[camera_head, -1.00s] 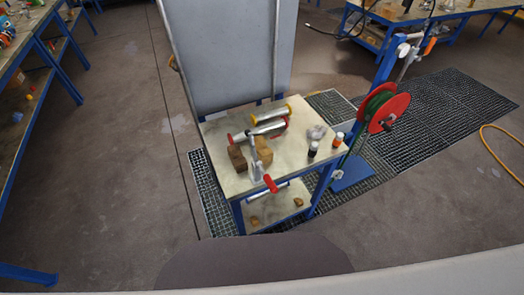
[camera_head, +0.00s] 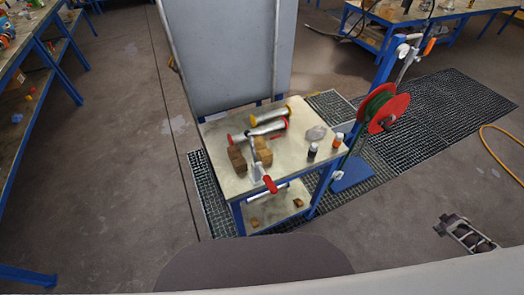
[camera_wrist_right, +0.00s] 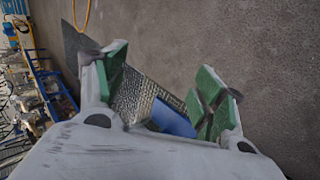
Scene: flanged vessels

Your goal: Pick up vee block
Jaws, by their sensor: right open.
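Brown blocks that look like the vee blocks stand on the small blue-framed table: one at the left (camera_head: 237,159) and one just right of it (camera_head: 264,152). Their notches are too small to make out. My right gripper (camera_head: 453,226) is at the lower right in the head view, well to the right of the table and apart from the blocks. In the right wrist view its green-padded fingers (camera_wrist_right: 165,88) are spread and empty, with floor and grating beyond. My left gripper is not in view.
The table top (camera_head: 220,128) also holds metal flanged vessels (camera_head: 267,128), a red-handled clamp (camera_head: 269,184) and small bottles (camera_head: 312,150). A red hose reel (camera_head: 386,108) stands on a blue post at the table's right. Small brown pieces lie on the lower shelf (camera_head: 277,212). Open floor lies in front.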

